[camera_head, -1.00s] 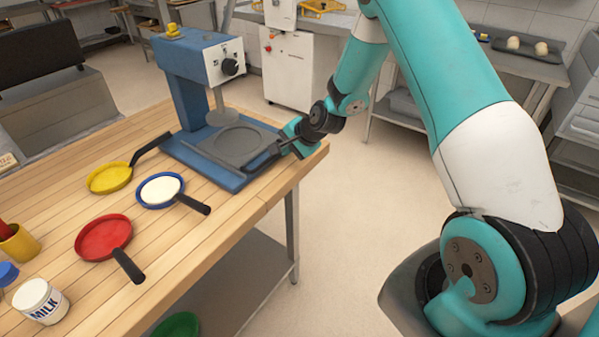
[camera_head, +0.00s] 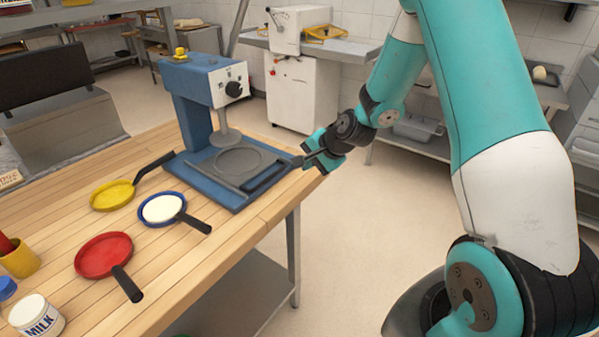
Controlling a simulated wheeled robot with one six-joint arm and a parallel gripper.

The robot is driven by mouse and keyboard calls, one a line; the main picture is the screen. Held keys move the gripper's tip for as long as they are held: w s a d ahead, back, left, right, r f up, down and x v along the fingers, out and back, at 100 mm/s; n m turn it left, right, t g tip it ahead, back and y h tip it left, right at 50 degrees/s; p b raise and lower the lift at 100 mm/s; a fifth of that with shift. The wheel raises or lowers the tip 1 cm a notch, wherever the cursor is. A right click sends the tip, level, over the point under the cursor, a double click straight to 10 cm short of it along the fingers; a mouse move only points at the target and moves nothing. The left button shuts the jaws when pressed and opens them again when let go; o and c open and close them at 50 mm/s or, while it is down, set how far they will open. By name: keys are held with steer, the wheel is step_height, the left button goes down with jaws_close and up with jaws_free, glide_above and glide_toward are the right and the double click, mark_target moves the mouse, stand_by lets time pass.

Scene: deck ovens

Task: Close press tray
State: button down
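The blue press (camera_head: 195,112) stands at the far right corner of the wooden table, its head above a flat bed. The dark grey press tray (camera_head: 213,166), with a round ring on top, lies on the blue base under and in front of the press head. A dark bar (camera_head: 268,178) runs along the tray's right side. My gripper (camera_head: 302,161) is just right of the press, near the table's corner, and appears apart from the tray.
On the wooden table (camera_head: 165,262) left of the press lie a yellow pan (camera_head: 112,195), a blue-rimmed pan with white contents (camera_head: 161,209) and a red pan (camera_head: 103,255). Open floor lies right of the table.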

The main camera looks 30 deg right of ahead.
steer(key=v, duration=0.4)
steer(key=t+y+b, duration=0.1)
steer(key=t+b, duration=0.2)
steer(key=t, duration=0.1)
glide_toward(260, 171)
steer(key=p+x, duration=0.2)
steer(key=x, duration=0.5)
steer(key=shift+r+p, duration=0.1)
steer(key=shift+p, duration=0.3)
